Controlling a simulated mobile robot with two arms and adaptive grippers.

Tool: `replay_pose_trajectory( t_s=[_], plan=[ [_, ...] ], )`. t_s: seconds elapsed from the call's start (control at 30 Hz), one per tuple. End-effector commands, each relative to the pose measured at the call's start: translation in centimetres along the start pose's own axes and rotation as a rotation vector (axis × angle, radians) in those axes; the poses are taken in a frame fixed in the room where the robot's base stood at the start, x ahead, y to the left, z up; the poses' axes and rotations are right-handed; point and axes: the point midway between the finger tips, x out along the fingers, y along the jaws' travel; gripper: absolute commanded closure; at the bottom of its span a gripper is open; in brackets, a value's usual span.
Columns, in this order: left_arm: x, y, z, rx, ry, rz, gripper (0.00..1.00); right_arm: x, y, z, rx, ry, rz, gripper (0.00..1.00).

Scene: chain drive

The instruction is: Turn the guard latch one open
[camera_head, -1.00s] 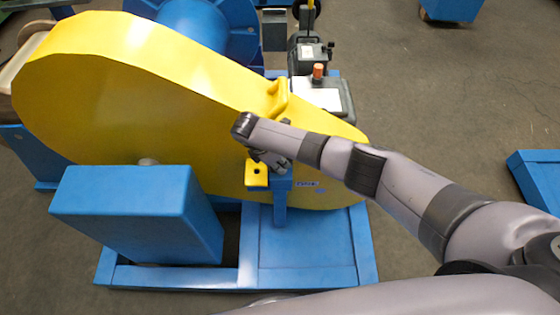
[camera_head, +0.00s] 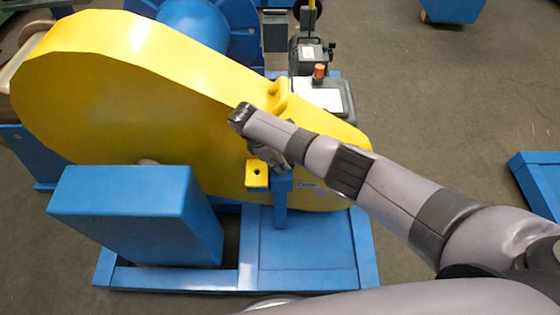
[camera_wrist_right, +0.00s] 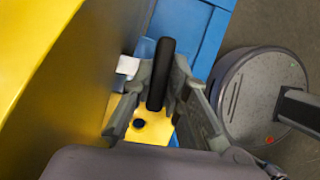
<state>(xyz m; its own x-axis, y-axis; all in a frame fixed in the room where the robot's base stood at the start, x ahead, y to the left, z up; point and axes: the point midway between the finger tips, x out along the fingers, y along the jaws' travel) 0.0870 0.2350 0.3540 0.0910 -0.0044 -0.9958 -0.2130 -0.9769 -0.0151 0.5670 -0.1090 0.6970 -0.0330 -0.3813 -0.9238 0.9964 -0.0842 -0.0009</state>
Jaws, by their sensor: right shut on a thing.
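The large yellow chain guard (camera_head: 120,90) fills the left and middle of the head view. At its near side a small yellow latch plate (camera_head: 257,174) with a dark hole sits on a blue post; the plate also shows in the right wrist view (camera_wrist_right: 152,132). My right gripper (camera_head: 267,156) is at this plate, against the guard's side. In the right wrist view, its fingers (camera_wrist_right: 166,80) are closed around a black rounded latch handle (camera_wrist_right: 160,65). In the head view the handle is mostly hidden by my wrist. My left gripper is not in view.
A blue box (camera_head: 130,215) stands in front of the guard on the blue base frame (camera_head: 310,248). A yellow handle (camera_head: 277,95) rises from the guard's top edge.

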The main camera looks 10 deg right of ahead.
Motion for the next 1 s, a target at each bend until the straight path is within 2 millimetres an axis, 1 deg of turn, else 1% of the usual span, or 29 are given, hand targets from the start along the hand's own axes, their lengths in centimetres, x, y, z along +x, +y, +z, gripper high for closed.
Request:
replay_pose_trajectory(
  t_s=[0.13, 0.17, 0.43, 0.77, 0.87, 0.97, 1.0],
  plan=[
    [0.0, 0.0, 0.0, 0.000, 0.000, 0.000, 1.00, 0.0, 0.1, 0.2, 0.001, -0.005, 0.001, 1.00],
    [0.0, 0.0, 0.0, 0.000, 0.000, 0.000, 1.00, 0.0, 0.1, 0.2, 0.001, -0.005, 0.001, 0.83],
    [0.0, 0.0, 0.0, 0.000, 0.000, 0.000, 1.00, 0.0, 0.1, 0.1, -0.001, -0.002, 0.001, 0.65],
    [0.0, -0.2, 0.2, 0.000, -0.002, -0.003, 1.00, -0.2, 0.0, 0.0, -0.001, 0.000, 0.001, 0.65],
    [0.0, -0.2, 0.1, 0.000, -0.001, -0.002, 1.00, -1.2, 0.1, 0.0, -0.002, 0.002, 0.003, 0.65],
    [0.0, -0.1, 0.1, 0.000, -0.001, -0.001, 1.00, -3.0, 0.1, 0.0, -0.002, 0.002, 0.004, 0.65],
    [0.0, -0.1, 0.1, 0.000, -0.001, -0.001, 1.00, -3.9, 0.2, 0.0, -0.003, 0.002, 0.006, 0.65]
  ],
)
